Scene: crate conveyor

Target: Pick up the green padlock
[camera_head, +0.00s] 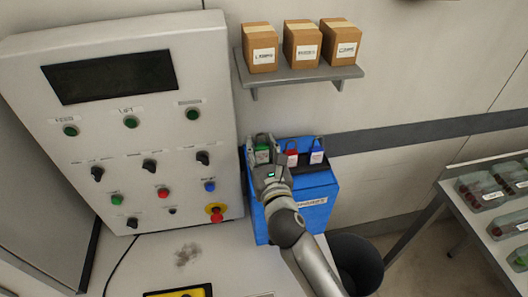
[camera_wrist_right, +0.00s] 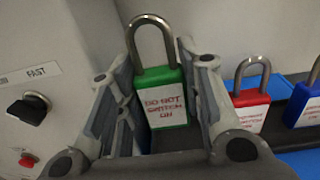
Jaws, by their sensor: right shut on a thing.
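The green padlock (camera_head: 262,155) is at the left end of the row on top of the blue box (camera_head: 318,214). It is upright, with its steel shackle on top and a white label with red text on its front. My right gripper (camera_head: 265,163) is shut on it. In the right wrist view, the green padlock (camera_wrist_right: 165,98) sits between the two grey fingers of the right gripper (camera_wrist_right: 158,76). Its lower edge is close to the dark tray; I cannot tell whether they touch. My left gripper is not in view.
A red padlock (camera_head: 292,157) and a blue padlock (camera_head: 316,155) stand just right of the gripper. A control panel (camera_head: 125,175) with knobs and buttons is close on the left. A shelf (camera_head: 300,76) with three cartons is above. A table (camera_head: 480,195) is at right.

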